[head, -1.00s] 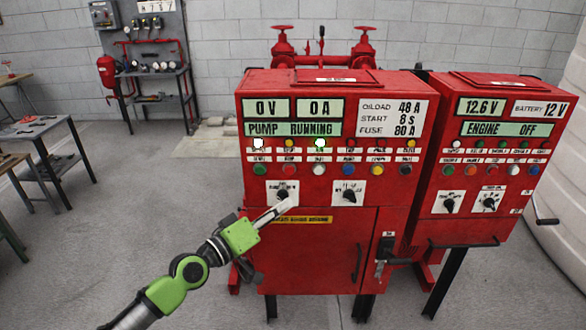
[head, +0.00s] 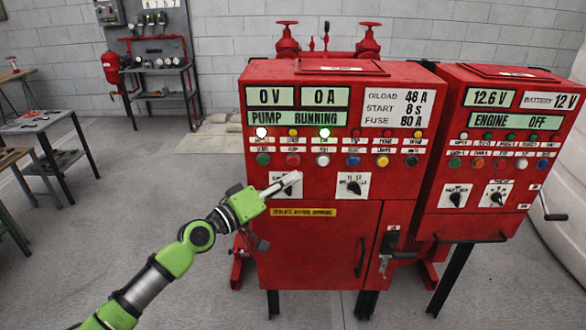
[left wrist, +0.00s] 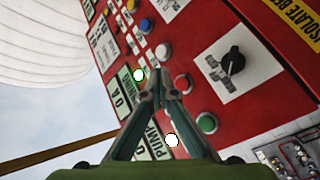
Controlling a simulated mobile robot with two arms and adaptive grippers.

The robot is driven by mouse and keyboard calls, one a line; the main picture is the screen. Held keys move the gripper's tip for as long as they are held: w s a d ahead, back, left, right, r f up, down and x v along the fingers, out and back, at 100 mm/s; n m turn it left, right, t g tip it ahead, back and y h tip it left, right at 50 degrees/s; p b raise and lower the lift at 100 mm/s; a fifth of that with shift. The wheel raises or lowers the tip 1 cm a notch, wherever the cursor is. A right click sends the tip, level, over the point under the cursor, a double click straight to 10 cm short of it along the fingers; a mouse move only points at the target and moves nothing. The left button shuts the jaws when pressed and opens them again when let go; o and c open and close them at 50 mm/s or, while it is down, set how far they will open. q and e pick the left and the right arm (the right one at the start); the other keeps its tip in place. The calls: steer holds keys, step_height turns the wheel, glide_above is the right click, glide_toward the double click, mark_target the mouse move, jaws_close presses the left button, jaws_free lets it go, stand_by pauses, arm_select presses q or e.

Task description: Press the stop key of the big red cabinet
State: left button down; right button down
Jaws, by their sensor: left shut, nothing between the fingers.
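The big red cabinet (head: 318,250) stands in front of me, its display reading "PUMP RUNNING". Its lower row of keys includes a green key (head: 263,160), a red key (head: 293,160) and a white key (head: 323,160). The red one appears to be the stop key; its label is too small to read. My left gripper (head: 296,178) is shut and empty, its tips just below the red key and over the left knob's plate. In the left wrist view the red key (left wrist: 183,84) shows just right of the fingertips (left wrist: 161,72). Whether they touch the panel cannot be told.
A black knob (left wrist: 232,62) on a white plate and the green key (left wrist: 207,122) are close to my left fingers. A smaller red cabinet (head: 482,170) stands at right. A grey table (head: 38,122) is at far left; the floor before the cabinets is clear.

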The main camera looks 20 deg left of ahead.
mark_target(293, 161)
arm_select(q)
steer(key=shift+w+a+b, duration=0.3)
steer(key=shift+w+b, duration=0.35)
steer(key=shift+w, duration=0.3)
steer(key=shift+w+a+b, duration=0.25)
steer(key=shift+w+b, duration=0.35)
steer(key=shift+w, duration=0.3)
steer(key=shift+w+a+b, duration=0.1)
steer(key=shift+w+b, duration=0.2)
steer(key=shift+b, duration=0.25)
steer(key=shift+w, duration=0.1)
